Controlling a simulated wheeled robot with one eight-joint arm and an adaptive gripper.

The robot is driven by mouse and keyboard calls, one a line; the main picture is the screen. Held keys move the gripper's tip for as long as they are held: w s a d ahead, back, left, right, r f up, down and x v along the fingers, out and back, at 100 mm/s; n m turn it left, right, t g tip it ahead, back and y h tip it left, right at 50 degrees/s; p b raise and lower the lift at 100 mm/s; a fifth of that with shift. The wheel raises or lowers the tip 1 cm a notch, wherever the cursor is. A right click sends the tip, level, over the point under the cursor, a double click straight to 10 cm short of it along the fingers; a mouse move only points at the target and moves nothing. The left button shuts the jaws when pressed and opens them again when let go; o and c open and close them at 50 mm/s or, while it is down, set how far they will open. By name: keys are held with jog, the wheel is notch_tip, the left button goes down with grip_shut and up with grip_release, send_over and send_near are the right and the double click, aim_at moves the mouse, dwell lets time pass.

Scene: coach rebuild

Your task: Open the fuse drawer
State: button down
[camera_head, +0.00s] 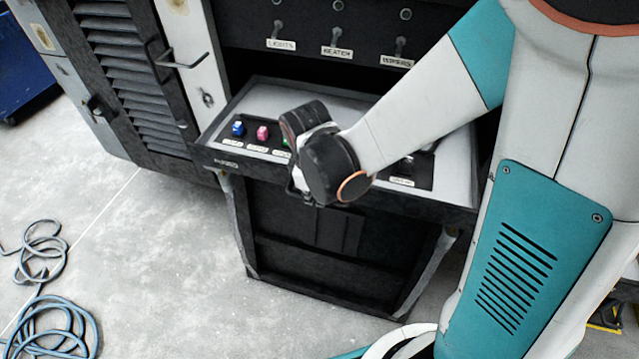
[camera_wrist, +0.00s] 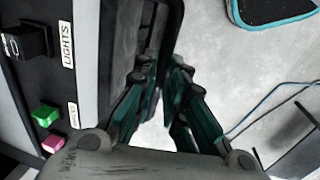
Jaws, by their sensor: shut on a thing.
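My gripper (camera_head: 304,192) is at the middle of the drawer's front edge, largely hidden behind my wrist in the head view. In the wrist view its teal fingers (camera_wrist: 162,72) are closed on a dark handle bar (camera_wrist: 172,32).
The switch panel (camera_head: 340,30) with labelled toggles is above the drawer. A louvred door (camera_head: 130,70) with a protruding handle (camera_head: 180,62) is on the left. A coiled blue hose (camera_head: 55,325) lies on the floor at lower left. Floor between hose and cabinet is clear.

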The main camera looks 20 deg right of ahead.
jog(key=shift+s+a, duration=0.25)
jog(key=shift+s, duration=0.15)
jog(key=c, duration=1.7)
grip_release()
jog(key=shift+o, duration=0.2)
notch_tip(320, 180, up, 12)
jog(key=s+a, duration=0.1)
jog(key=s, duration=0.1)
jog(key=shift+f, duration=0.1)
jog(key=s+d+r+m+t+y, duration=0.1)
jog(key=s+d+r+m+t, duration=0.4)
jog(key=m, duration=0.6)
jog(key=s+d, duration=0.2)
jog(key=s, duration=0.1)
jog(key=shift+d+r, duration=0.35)
jog(key=shift+d, duration=0.05)
